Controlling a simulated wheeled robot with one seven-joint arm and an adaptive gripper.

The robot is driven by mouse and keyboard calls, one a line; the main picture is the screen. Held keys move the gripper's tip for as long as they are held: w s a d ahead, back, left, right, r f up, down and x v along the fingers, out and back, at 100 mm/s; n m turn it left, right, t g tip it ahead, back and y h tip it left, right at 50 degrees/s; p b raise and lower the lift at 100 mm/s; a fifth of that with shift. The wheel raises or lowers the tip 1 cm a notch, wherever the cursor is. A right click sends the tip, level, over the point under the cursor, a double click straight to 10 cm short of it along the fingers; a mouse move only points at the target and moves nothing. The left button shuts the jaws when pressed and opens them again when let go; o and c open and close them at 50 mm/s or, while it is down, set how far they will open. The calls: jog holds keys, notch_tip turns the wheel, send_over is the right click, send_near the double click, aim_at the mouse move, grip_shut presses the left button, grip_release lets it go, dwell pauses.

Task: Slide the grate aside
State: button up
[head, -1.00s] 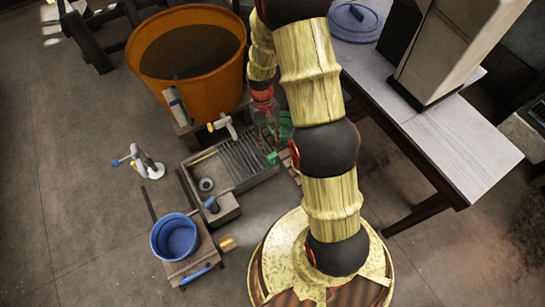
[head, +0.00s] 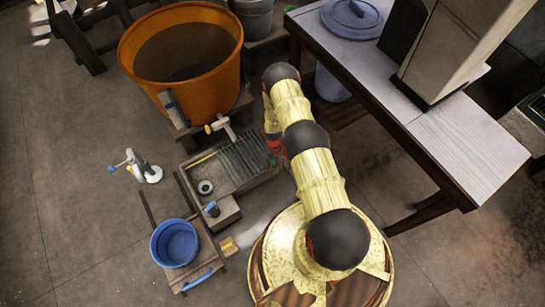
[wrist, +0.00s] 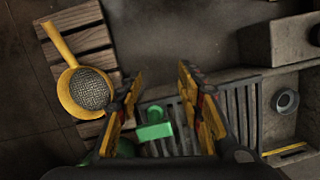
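The grate (head: 244,154) is a dark slatted panel lying over part of a grey trough. In the wrist view the grate (wrist: 235,108) shows with a green block-like handle (wrist: 154,125) at its near left edge. My gripper (wrist: 158,82) is open, its two yellow-and-black fingers on either side of the view, with the green handle showing in the gap between them. Nothing is held. I cannot tell how high the fingers are above the handle. In the head view my arm hides the gripper and the right end of the grate.
A yellow strainer (wrist: 88,88) lies on wooden slats left of the gripper. An orange tub (head: 180,55) with a tap (head: 220,126) stands behind the trough. A grey ring (head: 205,187) sits in the trough's open part. A blue bucket (head: 175,243) stands in front; a table (head: 455,150) is right.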

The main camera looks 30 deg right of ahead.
jog(key=w+d, duration=0.1)
jog(key=w, duration=0.2)
jog(key=w+d+t, duration=0.1)
jog(key=w, duration=0.1)
jog(key=w+t, duration=0.1)
jog(key=w, duration=0.2)
jog(key=shift+w+d+r+h, duration=0.1)
jog(key=shift+w+d+h, duration=0.2)
jog(key=shift+w+d, duration=0.1)
jog(key=shift+w+f+n+t, duration=0.15)
jog(key=shift+f+n+t, duration=0.05)
jog(key=shift+n+t, duration=0.1)
notch_tip(320, 180, down, 7)
jog(key=b, duration=0.3)
jog(key=shift+d+f, duration=0.1)
jog(key=shift+f, duration=0.1)
jog(key=shift+c, duration=1.3)
grip_shut()
